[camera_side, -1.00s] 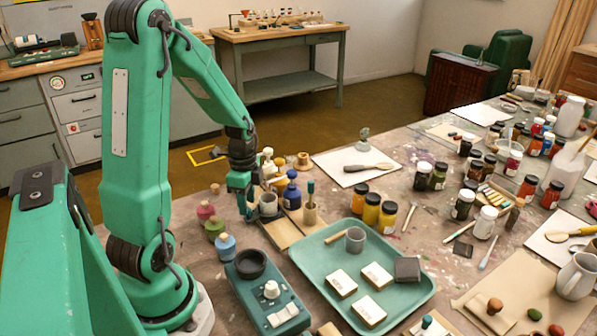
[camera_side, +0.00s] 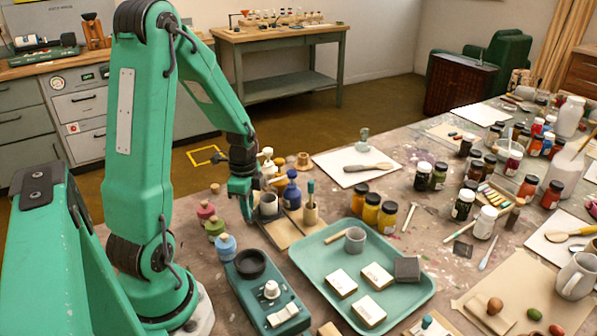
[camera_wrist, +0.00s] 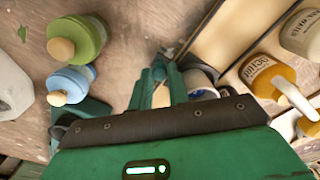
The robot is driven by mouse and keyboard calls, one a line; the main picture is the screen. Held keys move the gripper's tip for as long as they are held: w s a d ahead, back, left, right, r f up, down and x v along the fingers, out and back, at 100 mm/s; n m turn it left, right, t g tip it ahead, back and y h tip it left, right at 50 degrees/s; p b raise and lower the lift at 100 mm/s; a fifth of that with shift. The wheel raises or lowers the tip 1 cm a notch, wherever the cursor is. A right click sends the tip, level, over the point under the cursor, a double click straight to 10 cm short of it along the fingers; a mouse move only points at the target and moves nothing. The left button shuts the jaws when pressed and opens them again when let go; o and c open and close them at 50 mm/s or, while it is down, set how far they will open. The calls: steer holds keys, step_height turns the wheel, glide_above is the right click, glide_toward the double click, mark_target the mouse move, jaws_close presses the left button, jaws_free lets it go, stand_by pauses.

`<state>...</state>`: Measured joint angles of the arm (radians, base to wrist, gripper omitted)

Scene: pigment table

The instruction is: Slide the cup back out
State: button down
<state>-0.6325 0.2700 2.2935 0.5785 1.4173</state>
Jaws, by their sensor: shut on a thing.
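A grey cup (camera_side: 268,204) stands upright on a wooden board (camera_side: 288,238) behind the tray, close against my gripper (camera_side: 249,208). My gripper points down at the cup's left side with its jaws closed. In the wrist view my gripper's fingers (camera_wrist: 157,82) are close together, and a pale rounded thing, apparently the cup (camera_wrist: 198,82), shows just right of them. The exact contact with the cup's wall is hard to see. A second grey cup (camera_side: 355,240) stands on the green tray (camera_side: 310,262).
A blue bottle (camera_side: 291,190) and a small pot with a brush (camera_side: 310,213) stand right of the cup. Pink, green and light-blue bottles (camera_side: 226,246) stand in front left. A green device (camera_side: 268,295) lies nearer the front. Jars (camera_side: 387,216) stand behind the tray.

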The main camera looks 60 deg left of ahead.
steer(key=shift+d, duration=4.7)
steer(key=c, duration=1.4)
jaws_free()
steer(key=shift+o, duration=0.3)
steer(key=shift+r, duration=0.1)
steer(key=shift+r, duration=0.65)
step_height(320, 180, up, 6)
steer(key=shift+r, duration=0.15)
steer(key=shift+r, duration=0.1)
